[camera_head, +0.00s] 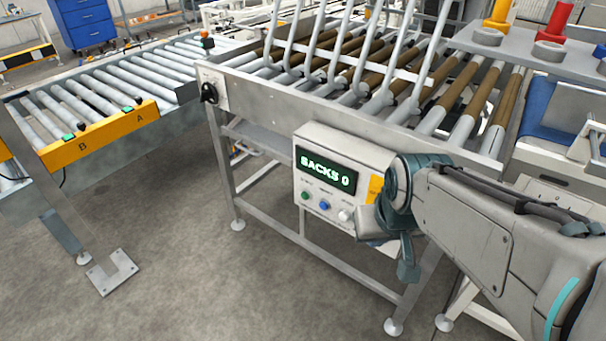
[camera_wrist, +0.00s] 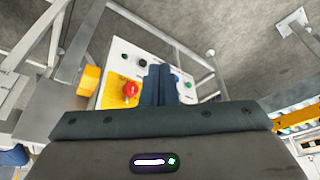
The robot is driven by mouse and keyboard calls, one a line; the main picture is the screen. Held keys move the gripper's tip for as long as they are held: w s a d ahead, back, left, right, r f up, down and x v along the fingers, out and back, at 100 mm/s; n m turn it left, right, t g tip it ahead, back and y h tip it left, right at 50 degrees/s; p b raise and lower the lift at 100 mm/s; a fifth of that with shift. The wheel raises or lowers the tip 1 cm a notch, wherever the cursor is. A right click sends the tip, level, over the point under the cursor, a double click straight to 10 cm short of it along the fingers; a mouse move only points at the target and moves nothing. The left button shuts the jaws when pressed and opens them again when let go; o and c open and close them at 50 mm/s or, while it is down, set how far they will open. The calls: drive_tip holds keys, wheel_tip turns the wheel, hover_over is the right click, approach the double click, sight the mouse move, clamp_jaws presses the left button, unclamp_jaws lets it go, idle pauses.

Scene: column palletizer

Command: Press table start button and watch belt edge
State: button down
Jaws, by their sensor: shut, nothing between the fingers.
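A white control box (camera_head: 345,150) hangs on the front of the roller table. Its green display (camera_head: 325,171) reads "SACKS 0". Below the display are a green button (camera_head: 305,195), a blue button (camera_head: 323,206) and a pale knob (camera_head: 345,215). My gripper (camera_head: 366,224) is in front of the box's lower right part, and my arm hides that corner. In the wrist view the shut fingers (camera_wrist: 160,83) point at the panel and cover part of it. A green button (camera_wrist: 187,85) shows beside them, and a red mushroom button (camera_wrist: 131,90) sits on a yellow patch. Contact cannot be told.
The roller table (camera_head: 270,107) has a metal front edge and slanted grey bars over brown and grey rollers. A roller conveyor (camera_head: 130,85) with an orange plate marked A and B stands at the left. Table legs stand below the box. Open floor lies at the front left.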

sight(305, 196)
drive_tip(key=w+a+f+n+t+y+b, duration=0.1)
drive_tip(key=w+a+f+n+t+b, duration=0.4)
drive_tip(key=w+a+f+b, duration=0.5)
drive_tip(key=w+a+f+n+t+y+b, duration=0.1)
drive_tip(key=w+a+f+n+t+b, duration=0.4)
drive_tip(key=w+f+b, duration=0.8)
drive_tip(key=w+a+f+t, duration=0.2)
drive_tip(key=a+f+t, duration=0.1)
drive_tip(key=a+f, duration=0.1)
drive_tip(key=shift+w+a+n, duration=0.3)
drive_tip(key=shift+w+a, duration=0.05)
drive_tip(key=w+d, duration=0.5)
drive_tip(key=w, duration=0.2)
drive_tip(key=shift+d, duration=0.2)
drive_tip(key=shift+w+d+b, duration=0.1)
drive_tip(key=shift+b, duration=0.2)
drive_tip(key=shift+w+d, duration=0.15)
idle(0.3)
